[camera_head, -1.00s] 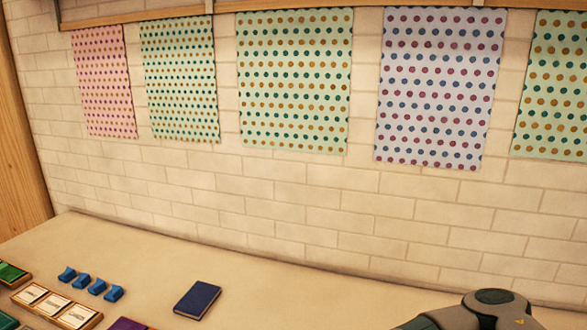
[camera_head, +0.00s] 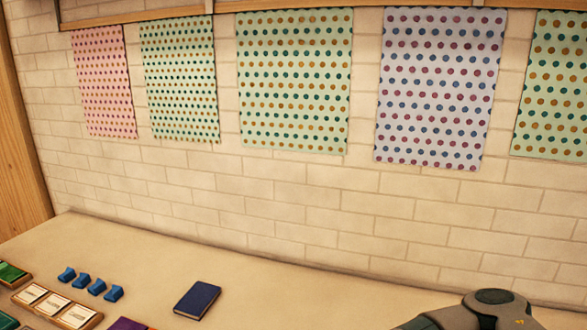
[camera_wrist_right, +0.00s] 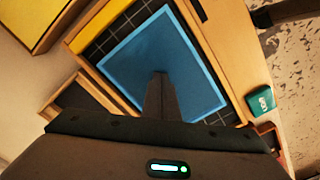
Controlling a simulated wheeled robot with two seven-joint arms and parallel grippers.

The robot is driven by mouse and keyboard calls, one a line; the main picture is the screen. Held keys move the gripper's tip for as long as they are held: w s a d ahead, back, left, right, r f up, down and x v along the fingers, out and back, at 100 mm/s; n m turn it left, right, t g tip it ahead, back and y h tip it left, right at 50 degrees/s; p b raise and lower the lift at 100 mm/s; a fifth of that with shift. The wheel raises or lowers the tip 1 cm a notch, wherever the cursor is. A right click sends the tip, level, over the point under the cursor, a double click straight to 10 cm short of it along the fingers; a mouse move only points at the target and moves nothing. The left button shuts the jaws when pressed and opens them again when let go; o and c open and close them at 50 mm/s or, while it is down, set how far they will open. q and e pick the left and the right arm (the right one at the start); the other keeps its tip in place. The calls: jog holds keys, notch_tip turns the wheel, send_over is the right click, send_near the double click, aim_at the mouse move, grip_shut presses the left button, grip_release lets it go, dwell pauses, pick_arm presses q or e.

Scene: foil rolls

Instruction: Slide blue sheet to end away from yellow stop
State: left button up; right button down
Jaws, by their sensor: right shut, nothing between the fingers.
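The blue sheet (camera_wrist_right: 190,70) lies flat in a wooden-framed tray (camera_wrist_right: 234,60) with a black gridded bed, in the right wrist view. A yellow strip (camera_wrist_right: 88,36), which looks like the yellow stop, is at the tray's upper-left end. A band of dark grid (camera_wrist_right: 112,38) shows between it and the sheet, and a little grid shows at the lower-right end. My right gripper (camera_wrist_right: 161,76) is shut and empty, with its fingertips over the sheet's middle. I cannot tell whether they touch it. My left gripper is in neither view.
Right of the tray lies a small teal box (camera_wrist_right: 261,103). A yellow-topped panel (camera_wrist_right: 38,22) is at upper left. In the head view, a dark blue book (camera_head: 197,300) and several blue blocks (camera_head: 97,287) lie on the table, with clear surface around the book.

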jog(key=shift+a, duration=0.15)
jog(key=shift+a+p, duration=0.15)
jog(key=shift+p, duration=0.15)
jog(key=shift+w+a+f+p, duration=0.1)
jog(key=shift+w+a+p, duration=0.15)
jog(key=shift+a, duration=0.3)
jog(key=shift+w+a+p, duration=0.15)
jog(key=shift+a+p, duration=0.2)
jog(key=shift+a, duration=0.2)
jog(key=shift+a, duration=0.2)
jog(key=shift+w+a+p, duration=0.25)
jog(key=shift+a+p, duration=0.2)
jog(key=shift+a, duration=0.2)
jog(key=shift+w+a+p, duration=0.25)
jog(key=shift+a+p, duration=0.15)
jog(key=shift+a, duration=0.2)
jog(key=shift+w+a+p, duration=0.1)
jog(key=shift+a+p, duration=0.25)
jog(key=shift+p, duration=0.05)
jog(key=shift+a, duration=0.1)
